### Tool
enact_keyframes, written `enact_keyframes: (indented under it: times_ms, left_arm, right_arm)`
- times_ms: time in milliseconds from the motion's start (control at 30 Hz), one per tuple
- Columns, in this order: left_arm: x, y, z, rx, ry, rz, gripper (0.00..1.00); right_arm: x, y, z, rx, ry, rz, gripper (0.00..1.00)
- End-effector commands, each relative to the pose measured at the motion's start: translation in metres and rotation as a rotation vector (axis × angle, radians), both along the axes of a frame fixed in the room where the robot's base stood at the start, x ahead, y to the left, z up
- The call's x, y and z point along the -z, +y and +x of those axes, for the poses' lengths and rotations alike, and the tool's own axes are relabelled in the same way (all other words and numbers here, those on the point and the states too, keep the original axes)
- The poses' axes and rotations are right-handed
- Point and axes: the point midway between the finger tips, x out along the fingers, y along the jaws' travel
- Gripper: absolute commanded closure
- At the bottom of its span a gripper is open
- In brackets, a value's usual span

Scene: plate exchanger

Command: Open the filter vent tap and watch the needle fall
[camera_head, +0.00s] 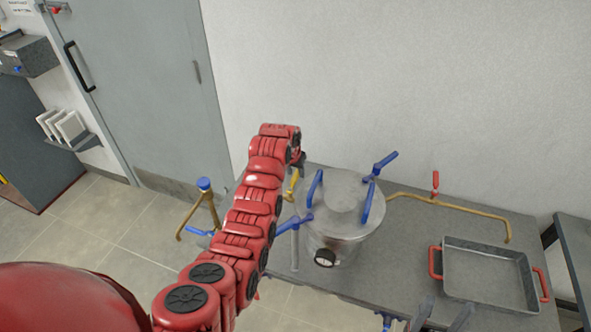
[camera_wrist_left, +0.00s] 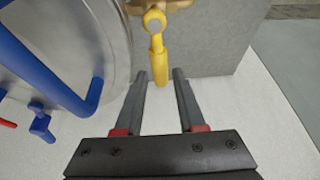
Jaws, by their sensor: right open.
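The metal filter vessel (camera_head: 340,238) stands on the grey bench, with blue handles on its lid. A small round gauge (camera_head: 325,257) sits low on its front; its needle is too small to read. A yellow tap lever (camera_head: 292,186) is beside the vessel, partly hidden by my left arm. In the left wrist view the yellow lever (camera_wrist_left: 159,62) lies between the tips of my left gripper (camera_wrist_left: 163,76), which is open, with gaps visible on both sides. In the head view my left gripper is mostly hidden behind its arm. My right gripper (camera_head: 445,306) is open and empty at the bench's front edge.
A grey tray (camera_head: 490,252) with red handles lies on the right of the bench. A brass pipe (camera_head: 460,204) with a red lever (camera_head: 435,183) runs behind it. Another brass pipe with a blue top (camera_head: 204,185) stands left of my arm. A wall is behind.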

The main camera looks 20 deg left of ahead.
Motion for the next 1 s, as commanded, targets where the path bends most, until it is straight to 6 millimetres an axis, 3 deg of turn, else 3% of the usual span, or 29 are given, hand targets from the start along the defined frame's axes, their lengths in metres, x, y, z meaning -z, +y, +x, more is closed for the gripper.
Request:
enact_keyframes:
  times_ms: [367, 600, 1000]
  left_arm:
    - [0.0054, 0.0000, 0.0013, 0.000, 0.000, 0.000, 0.61]
    - [0.0052, 0.0001, 0.0013, 0.000, 0.000, 0.000, 1.00]
    - [0.0050, 0.0000, 0.0013, 0.000, 0.000, 0.000, 1.00]
  right_arm:
    - [-0.0015, 0.0000, 0.0001, 0.000, 0.000, 0.000, 0.39]
    - [-0.0014, 0.0000, 0.0000, 0.000, 0.000, 0.000, 0.39]
    - [-0.0014, 0.0000, 0.0000, 0.000, 0.000, 0.000, 0.39]
